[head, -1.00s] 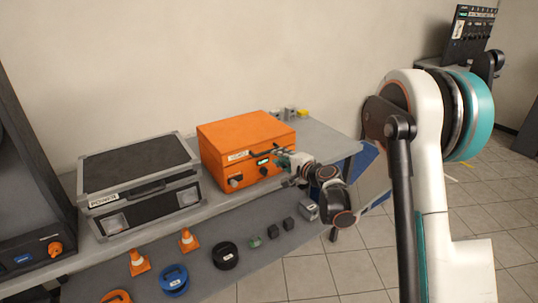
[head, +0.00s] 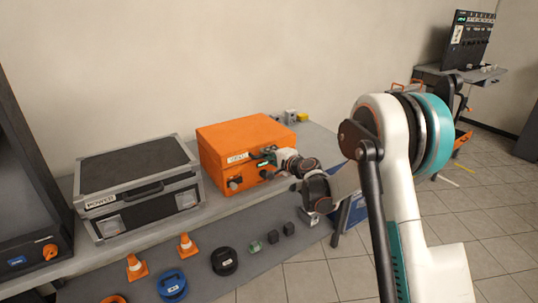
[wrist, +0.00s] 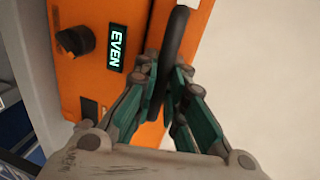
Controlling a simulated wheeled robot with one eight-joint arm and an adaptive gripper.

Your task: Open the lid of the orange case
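The orange case (head: 240,134) stands on the grey table, its lid down as far as I can see. Its front carries dark knobs, a label and a small lit display, which reads "EVEN" in the wrist view (wrist: 115,46). My gripper (head: 270,157) is at the case's front right. In the wrist view, the teal fingers of my gripper (wrist: 168,82) lie on both sides of the black handle (wrist: 175,38) and appear closed on it. The gripper hides part of the handle and the case front in the head view.
A black and grey case (head: 140,170) stands left of the orange one. Orange cones (head: 186,246), a blue roll (head: 172,284), a black roll (head: 225,261) and small blocks (head: 272,236) lie along the front. The wall is close behind.

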